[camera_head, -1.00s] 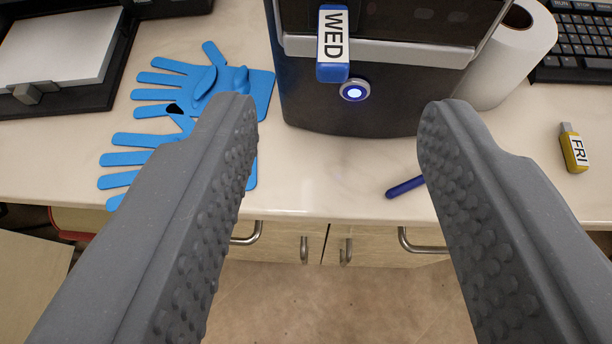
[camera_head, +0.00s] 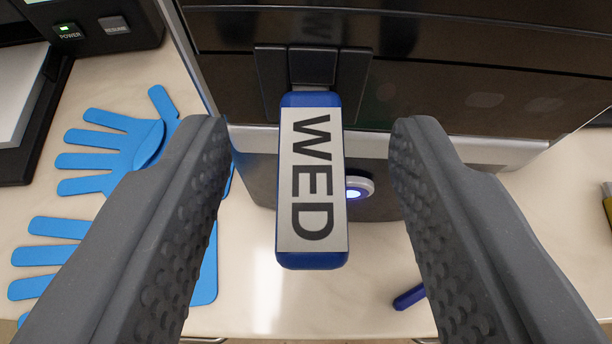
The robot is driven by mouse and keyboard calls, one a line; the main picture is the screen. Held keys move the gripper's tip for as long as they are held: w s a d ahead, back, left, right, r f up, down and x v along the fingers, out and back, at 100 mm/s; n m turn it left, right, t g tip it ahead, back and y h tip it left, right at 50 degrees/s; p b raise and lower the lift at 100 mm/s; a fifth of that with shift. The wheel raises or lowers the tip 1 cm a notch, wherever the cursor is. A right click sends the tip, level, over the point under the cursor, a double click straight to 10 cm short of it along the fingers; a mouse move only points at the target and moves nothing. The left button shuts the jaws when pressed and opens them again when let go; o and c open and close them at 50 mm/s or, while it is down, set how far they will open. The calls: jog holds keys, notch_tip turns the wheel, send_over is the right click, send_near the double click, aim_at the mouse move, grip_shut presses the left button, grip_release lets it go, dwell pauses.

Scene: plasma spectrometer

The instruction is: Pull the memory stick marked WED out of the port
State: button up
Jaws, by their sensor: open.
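The blue memory stick (camera_head: 312,180) with a white WED label sticks out of a dark port (camera_head: 312,68) on the front of the black machine. My gripper (camera_head: 310,135) is open, with one grey studded finger on each side of the stick. There is a visible gap between the stick and both fingers, so neither touches it. The stick's plug end is hidden in the port.
The black machine (camera_head: 440,75) fills the top, with a lit round button (camera_head: 355,190) just right of the stick. Blue gloves (camera_head: 110,150) lie at left. A blue pen-like item (camera_head: 409,297) and a partly cut-off yellow stick (camera_head: 607,203) lie at right.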

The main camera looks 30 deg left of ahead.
jog(key=shift+w+a+f, duration=0.15)
jog(key=shift+w+a, duration=0.05)
jog(key=shift+w, duration=0.1)
grip_shut()
jog(key=shift+s+d, duration=0.35)
jog(key=shift+s, duration=0.3)
jog(key=shift+s+d+b, duration=0.25)
jog(key=shift+s+d, duration=0.2)
jog(key=shift+s, duration=0.3)
jog(key=shift+s+d+b, duration=0.3)
jog(key=shift+s+d, duration=0.15)
jog(key=shift+s, duration=0.3)
jog(key=shift+s+d+b, duration=0.25)
jog(key=shift+s+d, duration=0.2)
jog(key=shift+s, duration=0.3)
jog(key=shift+s, duration=0.1)
